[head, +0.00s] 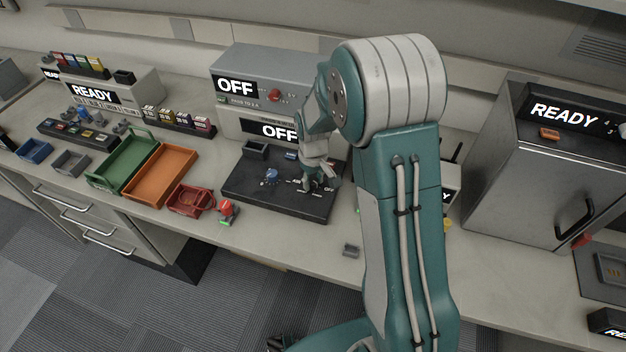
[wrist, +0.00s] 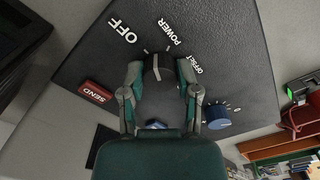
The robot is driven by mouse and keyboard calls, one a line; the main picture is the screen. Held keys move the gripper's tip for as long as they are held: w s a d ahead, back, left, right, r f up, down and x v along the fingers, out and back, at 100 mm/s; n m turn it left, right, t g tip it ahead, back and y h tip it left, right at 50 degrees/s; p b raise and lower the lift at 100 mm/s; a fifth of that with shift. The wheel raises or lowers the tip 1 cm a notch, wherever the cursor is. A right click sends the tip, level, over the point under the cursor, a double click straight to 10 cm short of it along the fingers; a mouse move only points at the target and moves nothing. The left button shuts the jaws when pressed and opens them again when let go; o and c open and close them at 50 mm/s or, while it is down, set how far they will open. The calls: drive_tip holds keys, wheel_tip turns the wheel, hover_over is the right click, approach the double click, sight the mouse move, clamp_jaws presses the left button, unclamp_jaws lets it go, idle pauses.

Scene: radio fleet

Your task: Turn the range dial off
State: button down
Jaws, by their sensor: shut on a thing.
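A dark dial (wrist: 156,68) with a pale pointer line stands on the black panel (wrist: 195,20), beside the white words OFF, POWER and OFFSET. The line points roughly toward the top of the wrist view, between OFF and POWER. My gripper (wrist: 160,75) is shut on this dial, a finger on each side. In the head view my gripper (head: 319,184) is low over the right part of the panel (head: 245,190) and hides most of the dial. A display (head: 272,131) behind the panel reads OFF.
A blue knob (head: 270,177) stands on the panel left of my gripper; it also shows in the wrist view (wrist: 217,116). A red SEND button (wrist: 95,92) is on the other side. An orange tray (head: 160,178) and a red holder (head: 190,200) lie left of the panel.

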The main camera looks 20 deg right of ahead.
sight(312, 180)
drive_tip(key=n, duration=0.4)
drive_tip(key=shift+w+n, duration=0.1)
drive_tip(key=shift+n, duration=0.3)
idle(0.4)
drive_tip(key=shift+c, duration=1.7)
unclamp_jaws()
drive_tip(key=shift+r, duration=0.1)
wheel_tip(312, 180, up, 12)
